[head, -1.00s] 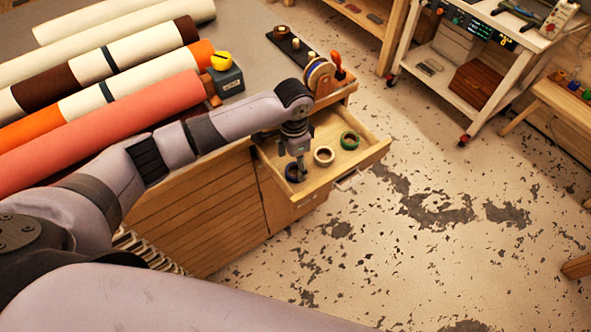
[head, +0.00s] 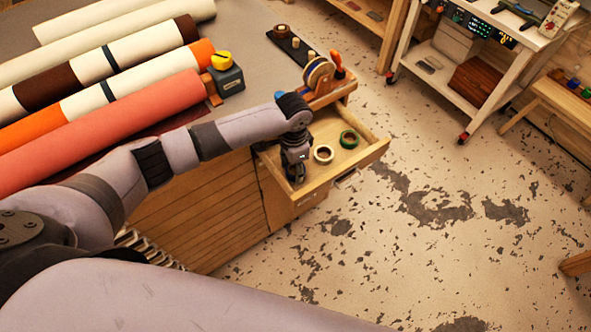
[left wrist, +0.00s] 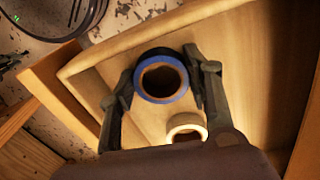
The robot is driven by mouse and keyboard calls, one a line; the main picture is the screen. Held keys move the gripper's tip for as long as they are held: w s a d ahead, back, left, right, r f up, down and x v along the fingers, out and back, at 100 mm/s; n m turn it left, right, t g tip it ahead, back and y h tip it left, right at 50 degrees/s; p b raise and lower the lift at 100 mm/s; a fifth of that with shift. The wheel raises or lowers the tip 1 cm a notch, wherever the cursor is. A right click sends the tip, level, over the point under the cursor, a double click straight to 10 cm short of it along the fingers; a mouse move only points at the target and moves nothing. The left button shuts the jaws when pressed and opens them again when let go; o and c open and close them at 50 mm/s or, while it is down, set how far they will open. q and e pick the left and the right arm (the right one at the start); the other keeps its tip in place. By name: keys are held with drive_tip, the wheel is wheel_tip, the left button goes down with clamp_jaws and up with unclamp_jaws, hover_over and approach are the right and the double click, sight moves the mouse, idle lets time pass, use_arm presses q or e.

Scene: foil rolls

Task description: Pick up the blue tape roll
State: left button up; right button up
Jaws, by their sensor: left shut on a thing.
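The blue tape roll (left wrist: 162,96) is a dark ring with a blue lower rim, in the left wrist view. My left gripper (left wrist: 163,80) is shut on it, with one finger on each side of the roll. In the head view my left gripper (head: 294,176) reaches down into the open drawer (head: 345,168) and largely hides the roll. A cream tape roll (head: 323,154) lies beside it and shows in the left wrist view (left wrist: 187,127). My right gripper is not in view.
The drawer sticks out of a wooden cabinet (head: 200,215). A tool cart (head: 470,75) stands back right. The worn floor between is free.

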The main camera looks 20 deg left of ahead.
use_arm(q)
drive_tip(key=c, duration=0.4)
drive_tip(key=shift+r, duration=0.15)
